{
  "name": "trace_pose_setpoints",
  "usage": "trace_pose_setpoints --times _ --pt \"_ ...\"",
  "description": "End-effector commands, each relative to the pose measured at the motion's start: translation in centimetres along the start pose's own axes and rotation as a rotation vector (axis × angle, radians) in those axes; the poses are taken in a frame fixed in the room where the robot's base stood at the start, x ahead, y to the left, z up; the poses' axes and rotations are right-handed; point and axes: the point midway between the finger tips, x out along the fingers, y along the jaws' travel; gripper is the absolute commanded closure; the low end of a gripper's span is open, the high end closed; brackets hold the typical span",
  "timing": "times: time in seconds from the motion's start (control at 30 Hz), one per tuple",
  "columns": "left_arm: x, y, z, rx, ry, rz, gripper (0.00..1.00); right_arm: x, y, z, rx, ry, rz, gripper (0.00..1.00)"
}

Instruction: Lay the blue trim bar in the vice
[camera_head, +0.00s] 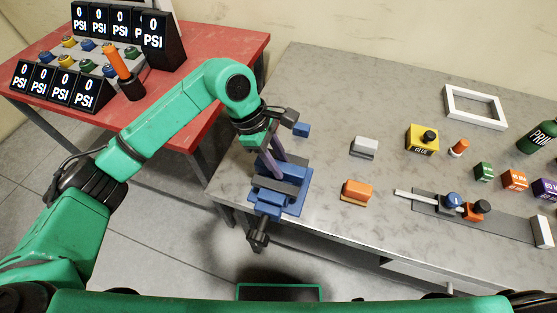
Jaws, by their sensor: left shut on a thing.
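The blue vice (293,204), with grey jaw faces and a black handle, stands at the near left corner of the grey workbench. My left gripper (273,160) points down over the vice, its fingertips close above the jaws. I cannot tell whether the bar touches the jaws. My right gripper is not in view.
A small blue block (301,130) lies just behind the gripper. A grey block (364,147) and an orange block (357,190) sit right of the vice. A yellow box (422,139) and white frame (475,107) are farther right. A red table (205,68) holds PSI displays.

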Motion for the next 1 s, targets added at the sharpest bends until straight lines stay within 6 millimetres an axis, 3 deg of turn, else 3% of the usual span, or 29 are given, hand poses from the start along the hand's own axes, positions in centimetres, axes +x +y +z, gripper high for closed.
trace_pose_setpoints --times 0.07,0.1,0.17,0.47,0.63,0.77,1.0 --pt "-0.1 0.0 0.0 0.000 0.000 0.000 1.00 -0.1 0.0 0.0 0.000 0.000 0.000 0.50" --pt "-0.1 0.0 0.0 0.000 0.000 0.000 0.52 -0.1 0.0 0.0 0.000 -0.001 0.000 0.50" --pt "-0.1 0.0 0.0 0.000 0.000 0.000 0.29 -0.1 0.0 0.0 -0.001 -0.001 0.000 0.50" --pt "-0.1 0.0 0.0 0.000 0.000 -0.001 0.28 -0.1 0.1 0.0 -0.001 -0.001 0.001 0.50" --pt "-1.2 0.1 -0.1 0.000 0.000 0.002 0.28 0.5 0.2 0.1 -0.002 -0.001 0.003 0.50" --pt "-3.8 0.1 -0.1 0.002 0.001 0.005 0.28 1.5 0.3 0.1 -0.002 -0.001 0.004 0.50" --pt "-11.0 0.1 -0.1 0.000 0.001 0.005 0.28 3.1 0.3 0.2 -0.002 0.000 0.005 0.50"
